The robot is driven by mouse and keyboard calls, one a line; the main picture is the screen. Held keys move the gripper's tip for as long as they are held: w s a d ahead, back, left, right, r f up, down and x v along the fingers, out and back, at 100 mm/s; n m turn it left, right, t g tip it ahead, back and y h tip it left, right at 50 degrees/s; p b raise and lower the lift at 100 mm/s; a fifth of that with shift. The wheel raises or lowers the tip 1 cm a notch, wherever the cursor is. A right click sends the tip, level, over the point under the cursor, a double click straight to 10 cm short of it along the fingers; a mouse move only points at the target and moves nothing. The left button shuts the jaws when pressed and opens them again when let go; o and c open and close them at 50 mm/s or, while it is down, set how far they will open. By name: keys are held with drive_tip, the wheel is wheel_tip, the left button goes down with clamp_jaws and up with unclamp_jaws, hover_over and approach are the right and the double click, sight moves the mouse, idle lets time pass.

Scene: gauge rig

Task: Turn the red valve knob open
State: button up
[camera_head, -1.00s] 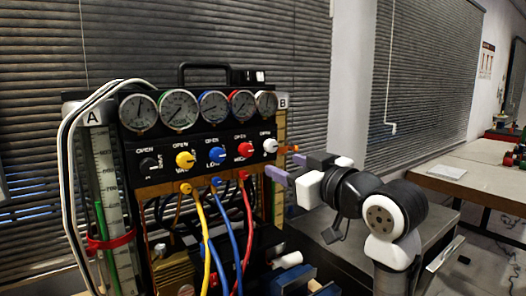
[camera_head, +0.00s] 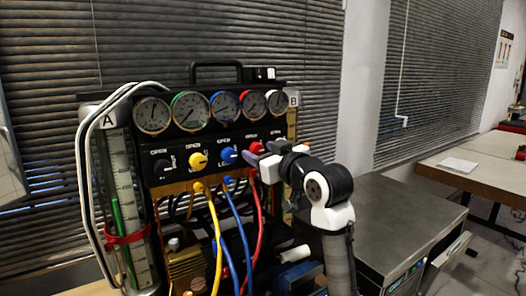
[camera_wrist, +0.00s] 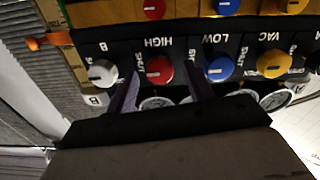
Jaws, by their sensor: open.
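The red valve knob (camera_wrist: 159,70) is on the black panel under the HIGH label, in the upside-down wrist view. My gripper (camera_wrist: 160,76) is open, with one purple finger on each side of the knob in that view. I cannot tell whether the fingers touch it or how deep they reach. In the head view, my gripper (camera_head: 257,159) is in front of the panel at the red knob (camera_head: 256,147), and only a bit of red shows above the fingers.
The blue knob (camera_wrist: 220,68) and white knob (camera_wrist: 102,73) flank the red one closely. The yellow knob (camera_head: 198,160) is further left. Gauges (camera_head: 225,106) line the panel above. Red hose (camera_head: 259,210) and blue hose (camera_head: 236,225) hang below. A grey cabinet (camera_head: 400,225) stands to the right.

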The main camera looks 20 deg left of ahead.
drive_tip(key=c, duration=1)
drive_tip(key=shift+o, duration=0.2)
drive_tip(key=shift+n, duration=0.3)
drive_tip(key=n+b, duration=0.2)
drive_tip(key=n, duration=0.1)
drive_tip(key=shift+f+b, duration=0.15)
drive_tip(key=shift+b, duration=0.2)
drive_tip(key=n+b, duration=0.2)
drive_tip(key=n, duration=0.3)
drive_tip(key=shift+n+b, duration=0.3)
drive_tip(key=shift+n, duration=0.1)
drive_tip(key=n+b, duration=0.1)
drive_tip(key=n, duration=0.3)
drive_tip(key=shift+b, duration=0.3)
drive_tip(key=shift+s+n+b, duration=0.1)
drive_tip(key=shift+n+b, duration=0.3)
drive_tip(key=shift+n, duration=1.8)
drive_tip(key=shift+a, duration=0.1)
